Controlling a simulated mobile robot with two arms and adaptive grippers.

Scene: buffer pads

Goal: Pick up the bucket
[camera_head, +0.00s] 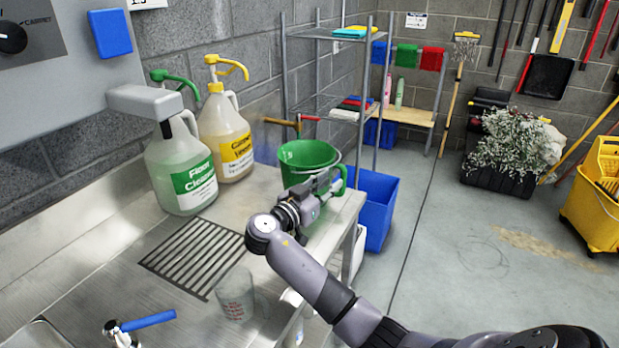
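The green bucket (301,154) stands upright at the far end of the metal counter (195,230), with a thin wire handle at its rim. My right gripper (333,184) is at the bucket's near right side, in front of its lower part. Its arm comes in from the bottom right. Green shows around the fingers, but I cannot tell whether they are touching or gripping the bucket. The gripper and wrist hide part of the bucket's lower wall. My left gripper is not in view.
Two pump jugs, Floor Cleaner (180,165) and a yellow-labelled one (224,135), stand left of the bucket. A clear cup (236,296) is near the counter's front edge. A blue bin (373,205) stands beyond the counter. Open floor (470,265) lies to the right.

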